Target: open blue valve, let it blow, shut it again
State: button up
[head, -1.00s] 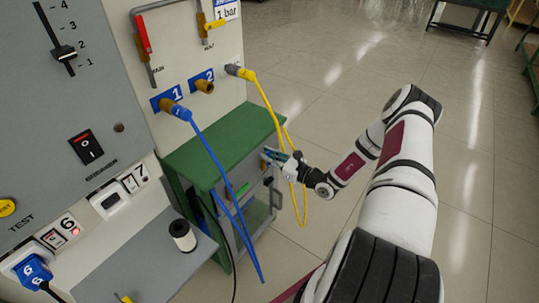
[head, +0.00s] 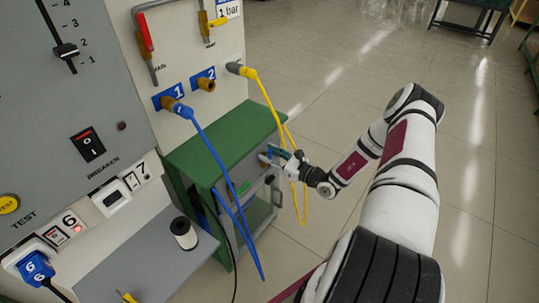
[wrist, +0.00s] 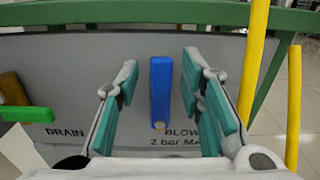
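The blue valve handle (wrist: 161,95) stands upright on a grey panel in the wrist view, above the label "BLOW 2 bar MAX", which my gripper partly covers. My gripper (wrist: 160,76) is open, with one teal-padded finger on each side of the handle. A gap shows on both sides, so neither finger seems to touch it. In the head view my gripper (head: 277,155) is at the front of the green cabinet (head: 225,137); I cannot make out the blue handle there.
A green handle (wrist: 28,114) marked DRAIN lies sideways to the left. A yellow hose (wrist: 254,60) hangs close on the right of my gripper. In the head view a blue hose (head: 217,160) hangs left of the gripper. Open floor (head: 480,150) lies to the right.

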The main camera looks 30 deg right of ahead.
jog(key=v, duration=1.1)
jog(key=shift+s, duration=0.4)
jog(key=shift+d, duration=0.1)
jog(key=s+a+r+n+g+y+p, duration=0.2)
jog(key=s+a+r+n+g, duration=0.1)
jog(key=a+r+n+g, duration=0.8)
jog(key=s+a+r+n+g+y+p, duration=0.1)
jog(key=s+a+r+n+g+y, duration=0.2)
jog(key=a+r+n, duration=0.95)
jog(key=s+r+n+h+p, duration=0.2)
jog(key=s+r+n+h, duration=0.2)
jog(key=s+r, duration=0.5)
jog(key=s+r+n+t+h+p, duration=0.1)
jog(key=s+r+n+h+p, duration=0.1)
jog(key=s+r+n+h, duration=0.2)
jog(key=s+r+h, duration=0.3)
jog(key=s+r, duration=0.3)
jog(key=r, duration=0.2)
jog(key=shift+a+r, duration=0.25)
jog(key=shift+r, duration=0.15)
